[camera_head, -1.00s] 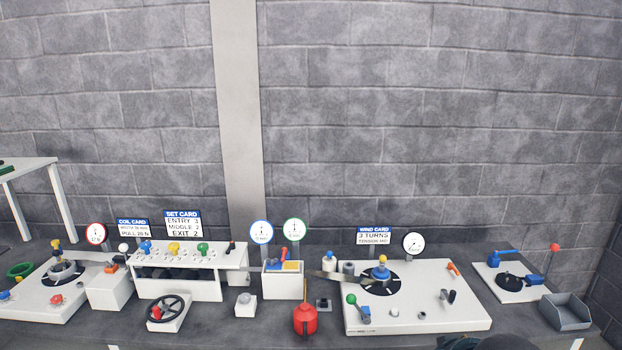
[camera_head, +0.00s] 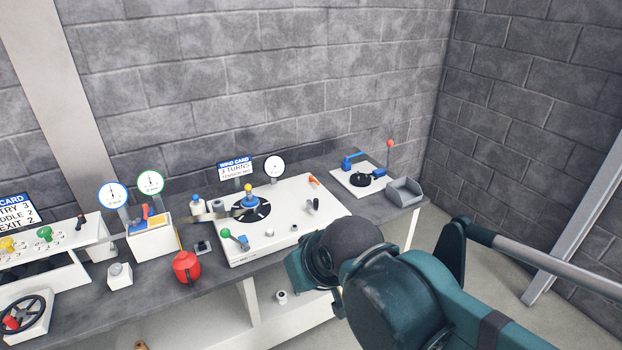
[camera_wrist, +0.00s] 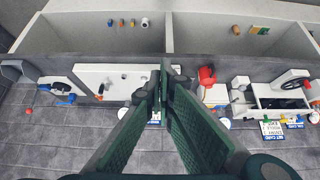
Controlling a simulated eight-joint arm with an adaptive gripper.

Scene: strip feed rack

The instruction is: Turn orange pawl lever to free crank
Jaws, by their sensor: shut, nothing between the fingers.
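The small orange lever (camera_head: 314,181) is on the back right part of the white winding plate (camera_head: 285,240). A dark-capped post (camera_head: 315,204) stands to the right. I cannot tell which part is the crank. My gripper (camera_wrist: 161,72) is shut and empty, seen over the plate's edge and apart from the lever. It hides part of the plate.
A red can (camera_head: 187,267) stands left of the plate. A blue-handled unit (camera_head: 357,179) and a grey bin (camera_head: 405,191) are to the right. A wind card (camera_head: 235,168) and a gauge (camera_head: 274,167) stand behind the plate.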

